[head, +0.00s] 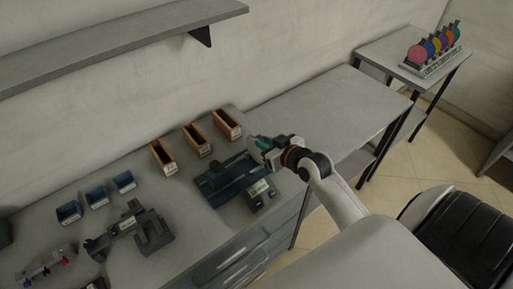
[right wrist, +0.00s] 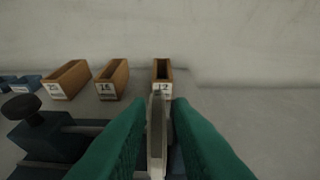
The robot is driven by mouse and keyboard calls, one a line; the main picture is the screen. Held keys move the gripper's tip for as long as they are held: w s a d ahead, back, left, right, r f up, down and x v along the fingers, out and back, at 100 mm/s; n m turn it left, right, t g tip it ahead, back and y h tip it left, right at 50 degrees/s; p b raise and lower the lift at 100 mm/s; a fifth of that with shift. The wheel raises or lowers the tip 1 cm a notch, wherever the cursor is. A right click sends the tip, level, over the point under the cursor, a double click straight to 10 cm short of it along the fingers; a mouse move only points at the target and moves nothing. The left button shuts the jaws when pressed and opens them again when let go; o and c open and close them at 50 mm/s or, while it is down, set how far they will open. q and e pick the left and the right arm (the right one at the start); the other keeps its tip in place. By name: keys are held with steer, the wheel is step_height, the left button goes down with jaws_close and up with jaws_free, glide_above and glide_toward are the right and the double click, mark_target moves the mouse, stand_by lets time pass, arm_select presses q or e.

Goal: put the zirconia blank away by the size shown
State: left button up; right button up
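My right gripper (head: 262,146) is over the bench beside the rightmost wooden box. In the right wrist view its green fingers (right wrist: 157,140) are shut on a thin pale disc, the zirconia blank (right wrist: 157,125), seen edge-on and upright. Three open wooden boxes stand in a row: left (head: 163,157), middle (head: 197,141) and right (head: 227,125). Their labels seem to read 25 (right wrist: 56,90), 18 or 16 (right wrist: 106,89), and 12 (right wrist: 162,90). The blank is in line with the 12 box, in front of it. A device with a small display (head: 258,188) is unreadable here. My left gripper is not in view.
A dark blue-grey fixture (head: 224,178) lies below the right gripper. Three blue bins (head: 96,196) and a dark grey instrument (head: 132,228) are at left. A side table (head: 415,65) holds a rack of coloured discs (head: 433,50). The bench right of the boxes is clear (head: 325,105).

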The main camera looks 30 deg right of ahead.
mark_target(256, 150)
steer(key=p+x, duration=0.1)
steer(key=x, duration=0.3)
steer(key=shift+w+a, duration=0.15)
steer(key=shift+a, duration=0.05)
steer(key=shift+w+f, duration=0.15)
steer(key=shift+f, duration=0.05)
jaws_close()
steer(key=shift+r, duration=0.15)
